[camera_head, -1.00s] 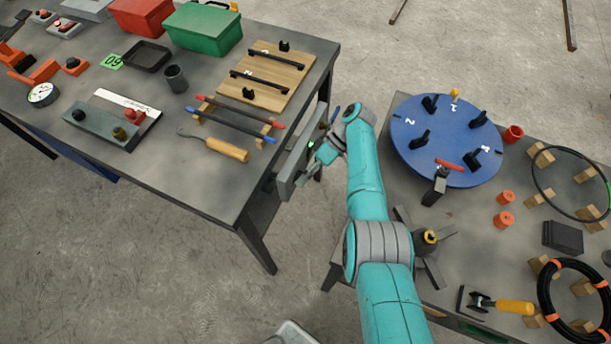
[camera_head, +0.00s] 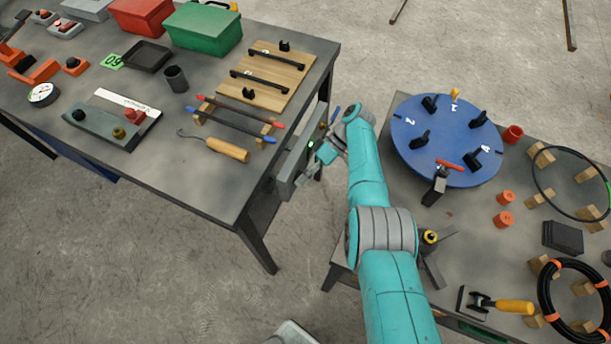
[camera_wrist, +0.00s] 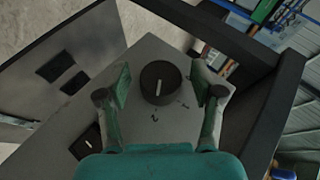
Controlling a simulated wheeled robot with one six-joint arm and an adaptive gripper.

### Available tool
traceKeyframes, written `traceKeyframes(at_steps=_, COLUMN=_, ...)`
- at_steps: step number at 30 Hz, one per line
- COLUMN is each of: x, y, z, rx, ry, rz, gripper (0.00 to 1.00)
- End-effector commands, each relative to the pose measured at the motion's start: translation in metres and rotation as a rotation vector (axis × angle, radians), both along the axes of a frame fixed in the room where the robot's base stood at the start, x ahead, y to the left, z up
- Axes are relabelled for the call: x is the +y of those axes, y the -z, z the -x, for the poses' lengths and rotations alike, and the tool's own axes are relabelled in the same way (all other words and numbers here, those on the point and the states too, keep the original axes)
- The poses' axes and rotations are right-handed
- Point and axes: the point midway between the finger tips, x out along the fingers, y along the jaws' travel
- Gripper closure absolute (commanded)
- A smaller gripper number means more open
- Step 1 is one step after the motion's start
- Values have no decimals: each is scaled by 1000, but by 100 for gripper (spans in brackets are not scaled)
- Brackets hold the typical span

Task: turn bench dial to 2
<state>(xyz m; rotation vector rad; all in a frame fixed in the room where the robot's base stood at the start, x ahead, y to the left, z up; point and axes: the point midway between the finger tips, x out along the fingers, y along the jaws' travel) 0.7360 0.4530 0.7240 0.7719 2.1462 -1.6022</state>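The bench dial (camera_wrist: 160,84) is a round black knob with a white mark, on a grey panel (camera_wrist: 150,55) in the wrist view. The printed digits 2 (camera_wrist: 154,118) and 1 (camera_wrist: 183,105) sit below it. The white mark runs nearly upright in the picture, roughly in line with the 2. My gripper (camera_wrist: 159,86) is open, with one finger on each side of the dial and a visible gap on both sides. In the head view my gripper (camera_head: 319,160) is at the grey box (camera_head: 291,170) on the bench's right side; the dial is hidden there.
A dark frame (camera_wrist: 268,85) stands close on the right in the wrist view. The bench (camera_head: 190,165) carries tools and bins; a table with a blue disc (camera_head: 447,140) stands right of my arm.

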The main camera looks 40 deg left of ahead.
Motion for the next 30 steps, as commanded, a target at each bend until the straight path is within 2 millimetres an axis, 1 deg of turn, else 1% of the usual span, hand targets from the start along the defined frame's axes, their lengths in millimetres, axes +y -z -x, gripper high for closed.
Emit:
traceKeyframes(at_steps=19, x=0, y=0, z=-1, rx=-13, ry=1, rz=-3, gripper=31)
traceKeyframes(at_steps=30, x=0, y=-1, z=0, rx=-105, ry=0, rz=-28, gripper=31)
